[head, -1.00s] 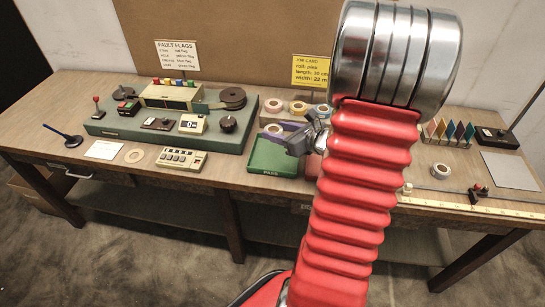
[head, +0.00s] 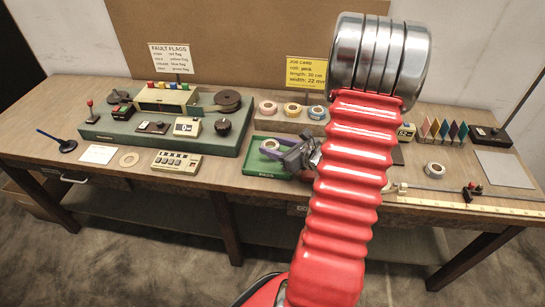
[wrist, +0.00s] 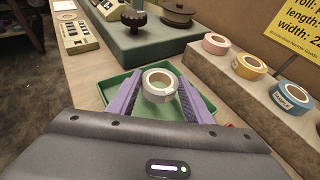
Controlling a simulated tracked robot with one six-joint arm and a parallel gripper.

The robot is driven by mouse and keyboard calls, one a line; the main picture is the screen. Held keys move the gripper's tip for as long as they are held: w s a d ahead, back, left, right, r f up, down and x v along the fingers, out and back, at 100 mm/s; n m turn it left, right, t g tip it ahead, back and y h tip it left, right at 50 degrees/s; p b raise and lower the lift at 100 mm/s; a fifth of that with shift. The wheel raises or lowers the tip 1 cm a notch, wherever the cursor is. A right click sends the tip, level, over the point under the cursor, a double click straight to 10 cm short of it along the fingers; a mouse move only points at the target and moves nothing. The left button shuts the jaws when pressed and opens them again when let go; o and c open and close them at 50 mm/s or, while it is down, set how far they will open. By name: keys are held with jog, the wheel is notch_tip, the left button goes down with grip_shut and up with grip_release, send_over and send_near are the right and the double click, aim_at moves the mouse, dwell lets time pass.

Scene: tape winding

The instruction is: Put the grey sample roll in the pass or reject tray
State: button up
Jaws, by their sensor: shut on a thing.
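The pale grey roll (wrist: 160,85) is between the purple fingers of my gripper (wrist: 157,92) in the wrist view, with its hole facing up. My gripper is shut on it. In the head view my gripper (head: 271,149) is over the green tray marked PASS (head: 262,170), and the roll shows only slightly between the fingers. The tray (wrist: 118,78) lies beneath and around the roll in the wrist view. I cannot tell whether the roll touches the tray floor. No tray marked reject is clearly seen; my arm covers the bench to the right.
The green winding machine (head: 165,130) stands left. Another pale roll (head: 435,170) lies right of my arm, near a ruler (head: 465,205).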

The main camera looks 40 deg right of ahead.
jog(key=shift+f, duration=2.1)
jog(key=o, duration=1.1)
jog(key=shift+f, duration=0.1)
jog(key=shift+v, duration=6.05)
jog(key=shift+w, duration=0.1)
